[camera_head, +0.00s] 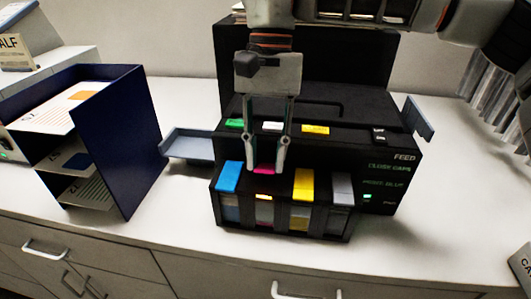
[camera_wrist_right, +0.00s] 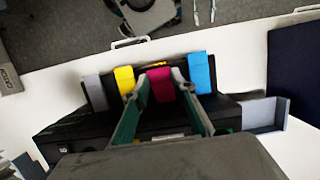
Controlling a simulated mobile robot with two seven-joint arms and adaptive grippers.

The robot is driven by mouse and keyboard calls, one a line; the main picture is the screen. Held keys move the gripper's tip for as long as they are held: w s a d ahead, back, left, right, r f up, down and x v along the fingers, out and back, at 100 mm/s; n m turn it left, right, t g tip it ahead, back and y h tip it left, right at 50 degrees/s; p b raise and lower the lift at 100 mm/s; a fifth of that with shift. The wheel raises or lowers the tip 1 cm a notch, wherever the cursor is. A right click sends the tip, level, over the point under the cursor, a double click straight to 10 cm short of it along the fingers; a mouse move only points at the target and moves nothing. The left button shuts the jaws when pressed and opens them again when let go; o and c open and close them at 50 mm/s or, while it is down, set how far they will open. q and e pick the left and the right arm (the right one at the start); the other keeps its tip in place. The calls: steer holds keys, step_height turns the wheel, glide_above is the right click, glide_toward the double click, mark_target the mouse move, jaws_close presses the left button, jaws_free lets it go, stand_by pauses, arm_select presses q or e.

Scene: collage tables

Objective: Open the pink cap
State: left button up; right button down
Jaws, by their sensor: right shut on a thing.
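The black printer (camera_head: 385,200) stands on the white counter with a row of ink tanks along its front. The pink cap (camera_head: 264,170) sits between the blue cap (camera_head: 229,177) and the yellow cap (camera_head: 304,184); a grey cap (camera_head: 342,188) is at the right end. My right gripper (camera_head: 265,162) points down from above with its fingers on either side of the pink cap, shut on it. In the right wrist view the pink cap (camera_wrist_right: 160,82) shows between the two fingertips (camera_wrist_right: 160,71). The fingers partly hide it in the head view.
An orange light (camera_head: 264,197) glows below the pink cap. A grey-blue tray (camera_head: 187,145) juts from the printer's left side. A navy paper rack (camera_head: 125,140) stands farther left. The counter right of the printer is clear. Drawer handles (camera_head: 45,249) line the cabinet front.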

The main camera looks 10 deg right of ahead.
mark_target(269, 164)
steer(key=c, duration=1.7)
jaws_free()
steer(key=shift+w+d+f, duration=0.1)
steer(key=shift+w+d, duration=0.1)
steer(key=shift+w, duration=0.3)
steer(key=shift+w+f, duration=0.1)
steer(key=shift+w, duration=0.05)
steer(key=shift+s, duration=0.25)
steer(key=v, duration=1.2)
